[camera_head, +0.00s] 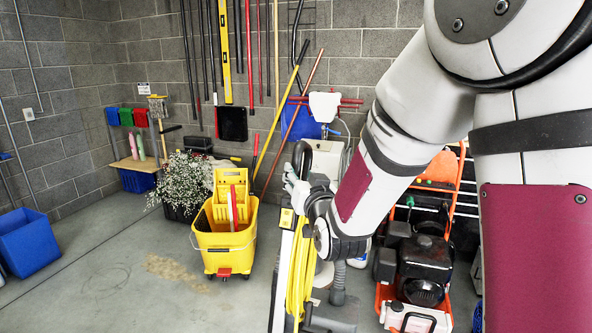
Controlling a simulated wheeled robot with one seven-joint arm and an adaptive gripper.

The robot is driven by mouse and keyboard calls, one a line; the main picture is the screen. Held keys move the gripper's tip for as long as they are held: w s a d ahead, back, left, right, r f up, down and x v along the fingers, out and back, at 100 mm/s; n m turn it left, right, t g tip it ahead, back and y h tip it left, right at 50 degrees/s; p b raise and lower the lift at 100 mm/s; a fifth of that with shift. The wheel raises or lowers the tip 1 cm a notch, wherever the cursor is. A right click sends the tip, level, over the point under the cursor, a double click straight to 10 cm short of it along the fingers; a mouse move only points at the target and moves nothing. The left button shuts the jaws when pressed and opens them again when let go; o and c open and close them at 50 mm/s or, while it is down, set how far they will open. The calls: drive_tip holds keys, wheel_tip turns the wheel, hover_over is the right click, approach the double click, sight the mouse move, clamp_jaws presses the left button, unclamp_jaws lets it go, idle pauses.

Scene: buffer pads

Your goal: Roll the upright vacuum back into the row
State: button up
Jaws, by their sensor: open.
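The upright vacuum (283,265) stands in the lower middle of the head view, with a slim pale body, a dark looped handle at its top and a yellow cord (301,265) hanging in coils along it. My arm comes down from the upper right. My gripper (304,197) is at the upper part of the vacuum, close by the handle. It is open. I cannot tell whether its fingers touch the vacuum or go around the handle. My wrist and forearm hide part of what stands behind. The vacuum's base is cut off by the lower picture edge.
A yellow mop bucket (225,248) stands just left of the vacuum. An orange-framed engine machine (420,270) stands to the right, partly behind my arm. A white-flowered plant (183,185), a blue bin (25,242) and wall-hung tools are farther back. The floor (110,290) at left front is clear.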

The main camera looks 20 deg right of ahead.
sight(297, 171)
drive_tip(key=shift+w, duration=2.65)
clamp_jaws()
